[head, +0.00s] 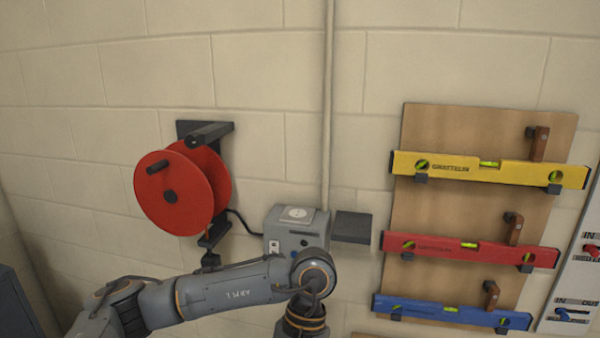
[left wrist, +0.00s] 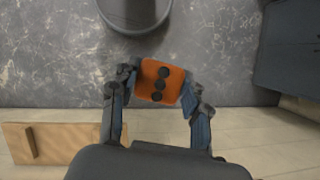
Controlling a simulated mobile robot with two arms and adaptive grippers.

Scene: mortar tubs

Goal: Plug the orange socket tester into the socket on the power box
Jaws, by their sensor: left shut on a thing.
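The orange socket tester (left wrist: 160,82) shows in the left wrist view with several dark round spots on its face. My left gripper (left wrist: 160,84) is shut on it, one finger at each side. In the head view my left arm reaches in front of the wall, but its gripper and the tester are out of the picture below. The socket looks empty. My right gripper is in neither view.
A red cable reel (head: 173,205) hangs left of the power box, and a dark shelf (head: 352,227) sits to its right. A wooden board (head: 440,135) holds yellow, red and blue levels. The left wrist view shows a dark round tub (left wrist: 135,12) on the floor.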

